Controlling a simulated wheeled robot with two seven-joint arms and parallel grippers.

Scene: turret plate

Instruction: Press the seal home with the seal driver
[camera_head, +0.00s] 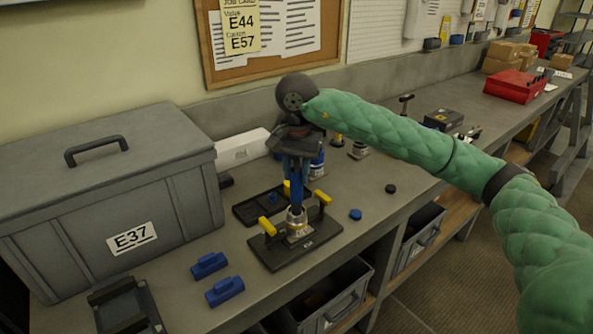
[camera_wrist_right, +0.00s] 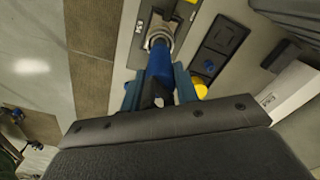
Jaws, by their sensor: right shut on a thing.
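My right gripper (camera_head: 297,160) points down and is shut on the blue seal driver (camera_head: 297,188). The driver is about upright, its lower end at the top of a silver valve body (camera_head: 296,224). In the right wrist view the driver (camera_wrist_right: 160,64) runs between the fingers (camera_wrist_right: 160,88) to the silver body (camera_wrist_right: 161,34). Whether it touches the seal, I cannot tell; the seal itself is hidden. The body sits on a dark turret plate (camera_head: 278,258) with yellow-handled clamps (camera_head: 322,197) on both sides. My left gripper is not in view.
A large grey case (camera_head: 75,215) marked E37 stands at the left. Two blue blocks (camera_head: 225,290) lie in front of it. A black tray (camera_head: 247,212) is behind the plate. A blue cap (camera_head: 355,214) and a black cap (camera_head: 390,189) lie right of it, near the bench's front edge.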

